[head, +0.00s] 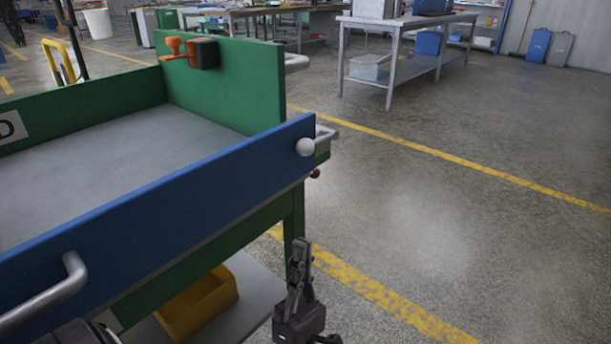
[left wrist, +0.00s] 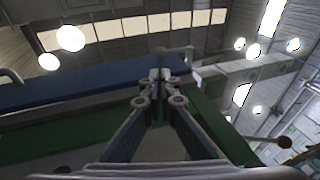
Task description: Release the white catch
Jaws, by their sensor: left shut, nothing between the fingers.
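The white catch (head: 306,147) is a round white knob near the right end of the blue panel (head: 170,215) of a green cart. My left gripper (head: 300,245) points upward beside the cart's corner leg, below the catch and apart from it in the head view. Its fingers are shut with nothing between them. In the left wrist view the shut fingertips (left wrist: 160,75) lie in front of the blue panel (left wrist: 90,85), seen from below. I cannot tell for certain which small shape there is the catch. My right gripper is not in view.
A grey handle (head: 325,137) and a small brown knob (head: 315,173) sit by the cart's corner. An orange and black latch (head: 190,50) is on the green end wall (head: 225,85). A yellow bin (head: 200,300) stands on the lower shelf. The floor to the right is clear.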

